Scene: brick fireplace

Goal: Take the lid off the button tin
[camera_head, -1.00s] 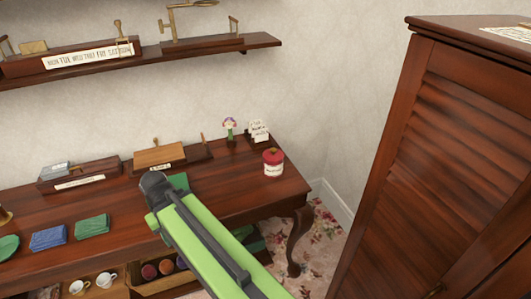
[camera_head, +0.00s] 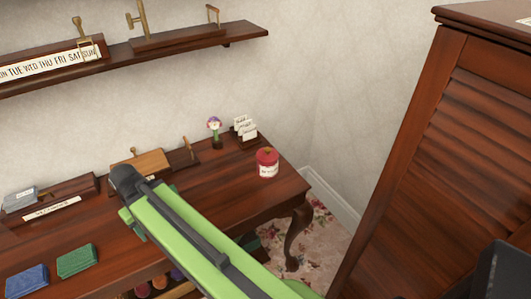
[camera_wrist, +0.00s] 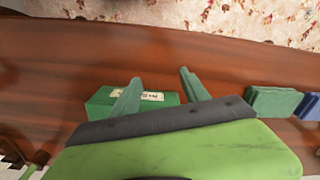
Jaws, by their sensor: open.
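The button tin (camera_head: 267,170) is a small red tin with a white label, standing upright near the right end of the wooden table. Its red lid (camera_head: 267,154) is on top, with a small knob. The label is too small to read surely. My gripper (camera_wrist: 160,77) is open and empty in the wrist view, its two green fingers spread above the table. In the head view my arm reaches over the table, left of the tin and clear of it. The tin is not in the wrist view.
A green labelled box (camera_wrist: 106,98) lies under my left finger in the wrist view. Folded green cloth (camera_head: 77,261) and blue cloth (camera_head: 27,281) lie at the left. A flower figure (camera_head: 214,130) and card holder (camera_head: 245,130) stand behind the tin. A louvred cabinet (camera_head: 430,170) rises at right.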

